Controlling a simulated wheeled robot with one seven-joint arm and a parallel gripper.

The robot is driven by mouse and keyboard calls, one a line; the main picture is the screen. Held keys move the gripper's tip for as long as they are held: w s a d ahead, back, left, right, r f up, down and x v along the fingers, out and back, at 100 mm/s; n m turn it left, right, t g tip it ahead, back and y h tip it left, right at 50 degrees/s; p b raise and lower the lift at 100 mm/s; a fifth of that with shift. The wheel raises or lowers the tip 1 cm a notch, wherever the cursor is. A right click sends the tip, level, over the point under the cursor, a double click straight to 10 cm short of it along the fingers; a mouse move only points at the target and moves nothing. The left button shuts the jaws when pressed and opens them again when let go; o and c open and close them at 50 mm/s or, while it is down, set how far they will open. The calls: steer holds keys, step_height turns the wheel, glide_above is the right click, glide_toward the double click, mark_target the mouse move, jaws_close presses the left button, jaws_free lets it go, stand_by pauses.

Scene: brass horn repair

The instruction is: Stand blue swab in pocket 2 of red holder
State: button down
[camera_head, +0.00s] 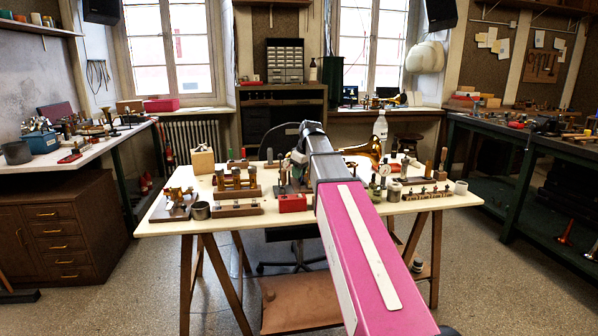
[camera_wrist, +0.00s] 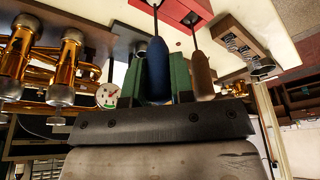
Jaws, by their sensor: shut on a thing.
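The blue swab (camera_wrist: 157,70) has a thick blue handle and a thin metal shaft. My gripper (camera_wrist: 156,80) has green fingers and is shut on the blue handle. The shaft runs from the handle to the red holder (camera_wrist: 178,9) at the top of the wrist view; whether its tip sits in a pocket cannot be told. A brown-handled swab (camera_wrist: 203,75) is close beside my gripper, its shaft reaching a dark hole in the red holder. In the head view the red holder (camera_head: 293,203) is at the table's front middle; my arm hides much of the gripper there.
Brass valve parts (camera_wrist: 70,60) and a small dial (camera_wrist: 107,95) are left in the wrist view. A wooden block with springs (camera_wrist: 238,43) is right of the holder. On the table (camera_head: 290,228), a wooden rack (camera_head: 235,190) and a dark cup (camera_head: 200,210) stand left.

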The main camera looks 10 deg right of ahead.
steer(key=shift+f, duration=0.35)
steer(key=c, duration=0.9)
jaws_free()
steer(key=v, duration=1)
steer(key=shift+r, duration=0.35)
steer(key=shift+s+d, duration=0.1)
steer(key=shift+s, duration=0.05)
